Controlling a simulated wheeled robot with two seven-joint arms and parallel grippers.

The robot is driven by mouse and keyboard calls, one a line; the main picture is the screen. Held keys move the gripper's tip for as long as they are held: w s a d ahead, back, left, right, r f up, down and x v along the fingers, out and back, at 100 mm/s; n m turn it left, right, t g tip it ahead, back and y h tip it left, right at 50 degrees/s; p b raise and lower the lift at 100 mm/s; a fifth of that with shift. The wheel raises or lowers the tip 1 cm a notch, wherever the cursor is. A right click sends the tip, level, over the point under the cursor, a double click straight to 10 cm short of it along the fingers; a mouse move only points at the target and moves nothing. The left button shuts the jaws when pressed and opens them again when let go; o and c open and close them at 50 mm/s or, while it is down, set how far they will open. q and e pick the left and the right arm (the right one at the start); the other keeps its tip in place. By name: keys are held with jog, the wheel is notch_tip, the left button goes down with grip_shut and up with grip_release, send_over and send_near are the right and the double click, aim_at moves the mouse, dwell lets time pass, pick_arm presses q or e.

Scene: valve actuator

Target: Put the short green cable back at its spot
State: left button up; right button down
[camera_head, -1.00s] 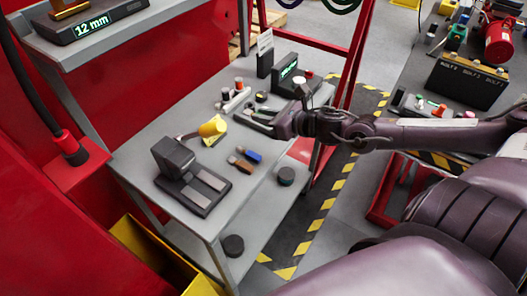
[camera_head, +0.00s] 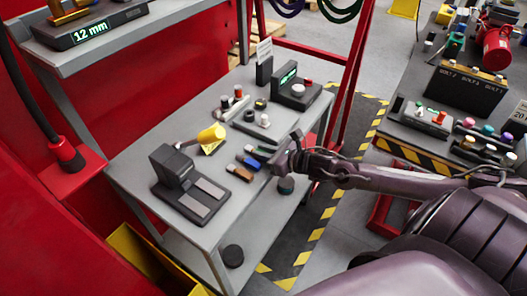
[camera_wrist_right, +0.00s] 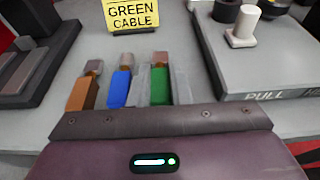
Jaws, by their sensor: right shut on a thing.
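The short green cable (camera_wrist_right: 160,86) is between the two grey fingers of my right gripper (camera_wrist_right: 161,88) in the right wrist view. The gripper is shut on it, low over the grey table. In the head view my right gripper (camera_head: 281,158) is at the table's right edge, beside the cable row. The blue cable (camera_wrist_right: 119,88) and the brown cable (camera_wrist_right: 83,92) lie in a row to the left of the green one in the wrist view. A yellow sign (camera_wrist_right: 131,13) reading GREEN CABLE stands beyond them. I cannot tell if the green cable touches the table. My left gripper is not seen.
A black device with two grey pads (camera_head: 193,194) stands on the grey table (camera_head: 140,150) at the left. A dark box with a green display (camera_head: 297,92) and small plug-like parts are at the back. A second bench (camera_head: 430,125) is at the right.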

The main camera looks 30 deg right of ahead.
jog(key=shift+f, duration=0.15)
jog(key=c, duration=1.6)
grip_release()
